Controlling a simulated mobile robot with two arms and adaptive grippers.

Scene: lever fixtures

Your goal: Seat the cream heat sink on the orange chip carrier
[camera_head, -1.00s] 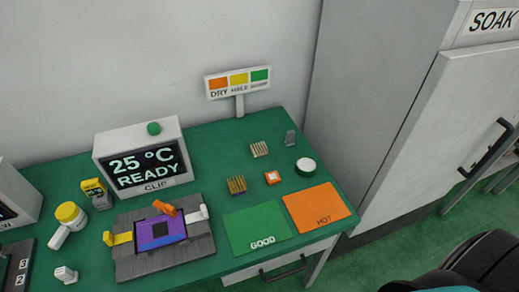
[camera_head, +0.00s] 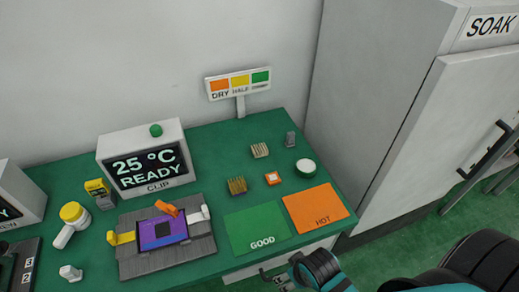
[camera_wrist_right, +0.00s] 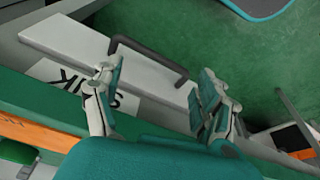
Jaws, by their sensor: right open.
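The cream heat sink (camera_head: 260,150), a small finned block, stands on the green bench near the back, in the head view. The orange chip carrier (camera_head: 273,179), a small orange square with a pale centre, lies in front of it, apart from it. My right gripper (camera_head: 272,276) is low at the front edge of the bench, well away from both. In the right wrist view my right gripper (camera_wrist_right: 158,90) has its two fingers spread wide with nothing between them. My left gripper is not in view.
A brass-coloured finned block (camera_head: 237,186) stands left of the carrier. A round white-topped pot (camera_head: 305,168) and a grey block (camera_head: 290,139) are to its right. Green (camera_head: 257,225) and orange (camera_head: 316,204) mats lie in front. The clip fixture (camera_head: 165,262) is at left.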

